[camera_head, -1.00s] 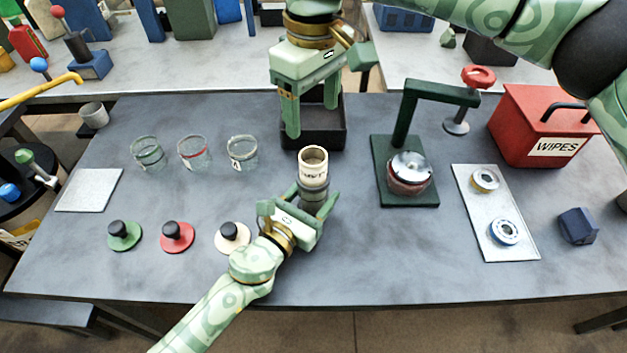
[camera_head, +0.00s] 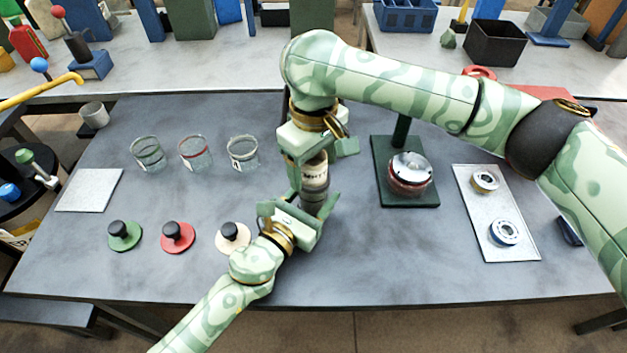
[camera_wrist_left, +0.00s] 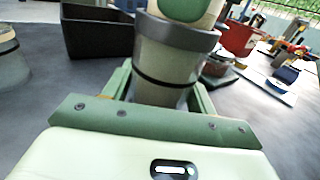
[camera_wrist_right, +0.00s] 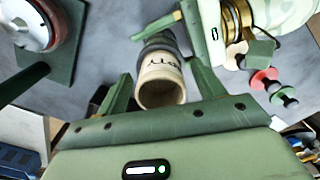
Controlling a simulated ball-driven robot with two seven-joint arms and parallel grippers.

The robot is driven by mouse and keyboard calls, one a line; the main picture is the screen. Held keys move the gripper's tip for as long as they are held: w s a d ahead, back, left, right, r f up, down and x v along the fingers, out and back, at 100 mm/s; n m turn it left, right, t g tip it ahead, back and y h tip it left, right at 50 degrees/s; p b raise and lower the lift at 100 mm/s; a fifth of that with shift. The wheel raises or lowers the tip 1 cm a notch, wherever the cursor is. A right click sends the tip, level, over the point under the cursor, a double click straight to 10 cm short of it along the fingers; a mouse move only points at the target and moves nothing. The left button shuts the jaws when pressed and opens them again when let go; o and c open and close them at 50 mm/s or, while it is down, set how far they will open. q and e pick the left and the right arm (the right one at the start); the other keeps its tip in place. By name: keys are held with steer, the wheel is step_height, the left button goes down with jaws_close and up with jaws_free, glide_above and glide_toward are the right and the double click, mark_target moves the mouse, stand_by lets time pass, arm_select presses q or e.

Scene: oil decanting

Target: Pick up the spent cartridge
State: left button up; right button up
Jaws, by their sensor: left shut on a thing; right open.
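The cream cartridge (camera_head: 315,173) with dark lettering stands upright in a grey cup-like holder (camera_head: 313,202). My left gripper (camera_head: 311,209) is shut on the grey holder; its fingers flank the holder in the left wrist view (camera_wrist_left: 168,88). My right gripper (camera_head: 311,176) is open at the cartridge's upper part. In the right wrist view the cartridge's open rim (camera_wrist_right: 163,94) lies between its two spread fingers, with a visible gap beside it. The lettering is only partly readable.
Three glass jars (camera_head: 195,154) stand left, with green, red and cream knobbed lids in front. A dark green press stand (camera_head: 408,201) and a tray with two rings (camera_head: 512,247) are right. My right arm covers much of the red wipes box. A black bin (camera_wrist_left: 96,32) is behind the holder.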

steer(key=c, duration=1.3)
steer(key=shift+r, duration=0.1)
steer(key=shift+c, duration=0.2)
step_height(320, 180, up, 18)
arm_select(q)
steer(key=o, duration=1.2)
steer(key=shift+o, duration=0.2)
steer(key=shift+s, duration=0.1)
